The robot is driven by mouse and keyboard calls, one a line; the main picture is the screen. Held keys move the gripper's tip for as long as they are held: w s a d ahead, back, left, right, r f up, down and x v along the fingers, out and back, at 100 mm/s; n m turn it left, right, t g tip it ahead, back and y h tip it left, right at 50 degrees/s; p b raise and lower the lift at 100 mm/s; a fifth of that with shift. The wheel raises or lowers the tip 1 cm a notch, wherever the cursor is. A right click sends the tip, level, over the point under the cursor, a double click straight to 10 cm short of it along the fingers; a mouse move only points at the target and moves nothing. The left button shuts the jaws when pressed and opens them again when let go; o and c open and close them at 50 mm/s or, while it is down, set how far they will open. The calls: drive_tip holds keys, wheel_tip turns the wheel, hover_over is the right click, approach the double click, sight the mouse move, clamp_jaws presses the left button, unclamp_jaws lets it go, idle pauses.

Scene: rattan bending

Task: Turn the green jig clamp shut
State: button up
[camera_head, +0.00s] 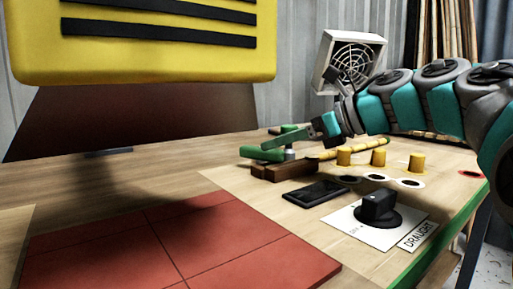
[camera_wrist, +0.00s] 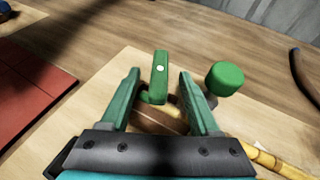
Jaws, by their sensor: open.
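My gripper (camera_wrist: 158,82) is open around the bar; in the head view my gripper (camera_head: 284,144) reaches in from the right, just over the clamp. A round green knob (camera_wrist: 225,77) is outside the right finger. The clamp's lower part is partly hidden by my gripper.
A yellow rattan pole (camera_head: 345,149) runs along the board beside several yellow pegs (camera_head: 378,158). A black draught knob (camera_head: 377,208) and a dark flat panel (camera_head: 315,193) lie nearer. Red tiles (camera_head: 180,240) cover the front left. A fan (camera_head: 352,62) stands behind.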

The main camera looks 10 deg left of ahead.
sight(258, 147)
drive_tip(key=shift+x, duration=3)
drive_tip(key=shift+r, duration=0.1)
drive_tip(key=shift+c, duration=0.4)
clamp_jaws()
